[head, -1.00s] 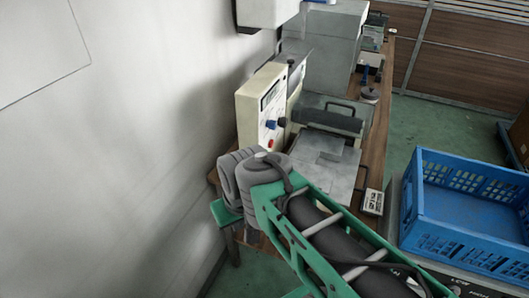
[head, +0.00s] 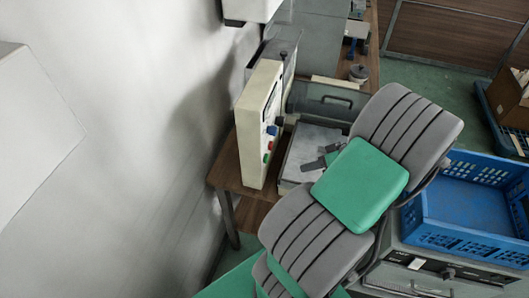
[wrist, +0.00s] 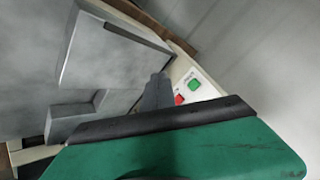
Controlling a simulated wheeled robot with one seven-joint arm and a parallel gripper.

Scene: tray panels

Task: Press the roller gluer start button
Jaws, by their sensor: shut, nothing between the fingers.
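The roller gluer has a beige control panel (head: 255,112) standing along the wall. A blue knob (head: 271,130), a red button (head: 270,146) and a green button (head: 266,158) are on its face. In the wrist view the green button (wrist: 194,84) and red button (wrist: 180,99) show on a white panel; their lettering is too small to read. My gripper (wrist: 157,88) is shut and empty, its dark tips left of the red button in that view and apart from the green one. In the head view it is to the right of the panel, partly hidden by my arm.
The gluer's grey metal top (head: 316,142) lies beside the panel on a brown wooden table (head: 228,165). A blue crate (head: 470,239) stands at the right. The white wall (head: 130,150) closes off the left.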

